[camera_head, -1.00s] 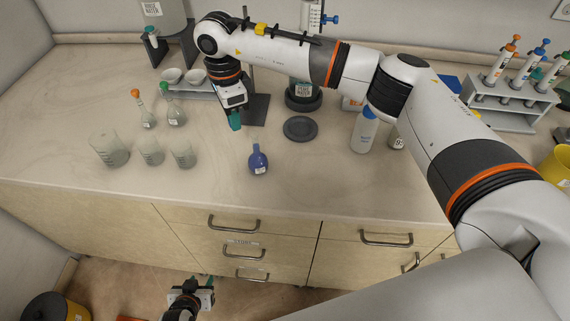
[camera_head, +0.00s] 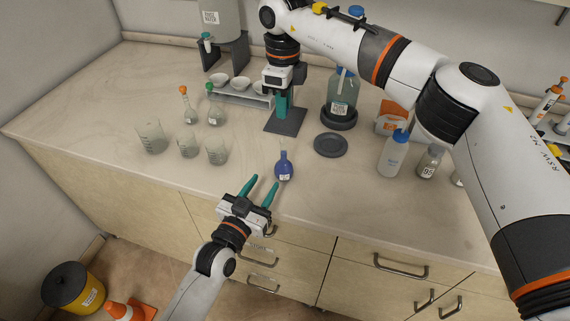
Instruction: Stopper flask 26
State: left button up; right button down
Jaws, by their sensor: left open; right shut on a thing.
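A small round-bottomed flask with blue liquid and a white label (camera_head: 284,168) stands upright near the bench's front edge. Its narrow neck looks open; the label number is too small to read. My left gripper (camera_head: 262,184) is open and empty, just in front and to the left of the flask, fingers pointing towards it and apart from it. My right gripper (camera_head: 282,108) hangs fingers down behind the flask, in front of or over a dark stand base. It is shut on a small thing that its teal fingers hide.
Two stoppered flasks, orange (camera_head: 188,108) and green (camera_head: 214,108), stand left behind several beakers (camera_head: 187,146). A dark round disc (camera_head: 330,145) lies right of the blue flask. The bench around the blue flask is clear.

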aim_at(282, 158)
pick_arm(q)
jog(key=shift+s+d, duration=0.1)
jog(key=shift+s, duration=0.05)
jog(key=x, duration=1.2)
grip_shut()
